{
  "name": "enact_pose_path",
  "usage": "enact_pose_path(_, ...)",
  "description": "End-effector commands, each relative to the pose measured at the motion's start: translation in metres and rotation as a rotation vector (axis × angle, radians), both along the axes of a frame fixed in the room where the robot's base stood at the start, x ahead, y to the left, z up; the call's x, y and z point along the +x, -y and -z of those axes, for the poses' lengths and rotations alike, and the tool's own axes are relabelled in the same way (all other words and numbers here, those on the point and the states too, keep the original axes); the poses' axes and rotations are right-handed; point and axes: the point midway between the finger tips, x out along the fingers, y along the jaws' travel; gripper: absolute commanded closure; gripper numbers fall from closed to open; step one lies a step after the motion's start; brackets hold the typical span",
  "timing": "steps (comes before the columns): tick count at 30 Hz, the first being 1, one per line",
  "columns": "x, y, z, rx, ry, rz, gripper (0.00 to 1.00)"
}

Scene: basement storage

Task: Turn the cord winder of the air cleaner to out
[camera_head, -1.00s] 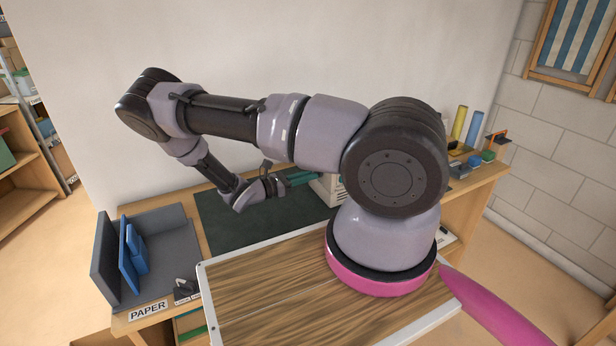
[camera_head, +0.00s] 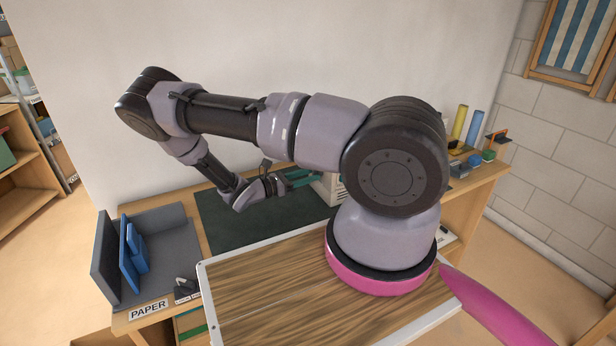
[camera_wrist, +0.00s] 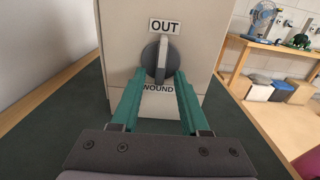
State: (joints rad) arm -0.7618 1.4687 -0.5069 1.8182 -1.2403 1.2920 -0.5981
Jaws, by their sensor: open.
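The air cleaner (camera_wrist: 120,30) is a pale box standing on a dark green mat; in the head view most of it (camera_head: 328,188) is hidden behind my arm. Its cord winder (camera_wrist: 161,60) is a round dark knob with a light grey bar, which stands nearly upright. An OUT label (camera_wrist: 164,26) is above it and a WOUND label (camera_wrist: 158,88) below, partly covered. My gripper (camera_wrist: 160,76) is open, its teal fingers on either side of the lower part of the knob. Whether they touch it I cannot tell. My gripper also shows in the head view (camera_head: 300,179).
The green mat (camera_head: 225,223) is bare to the left of the air cleaner. A grey tray with blue pieces (camera_head: 178,240) and a PAPER label stands at the bench's left end. Small coloured items (camera_head: 473,160) stand at the right end. A wall rises close behind.

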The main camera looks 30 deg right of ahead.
Motion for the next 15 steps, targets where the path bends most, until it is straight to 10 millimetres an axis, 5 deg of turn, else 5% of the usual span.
enact_pose_path(15, -0.002, -0.086, 0.000, 0.002, 0.001, -0.004, 0.55)
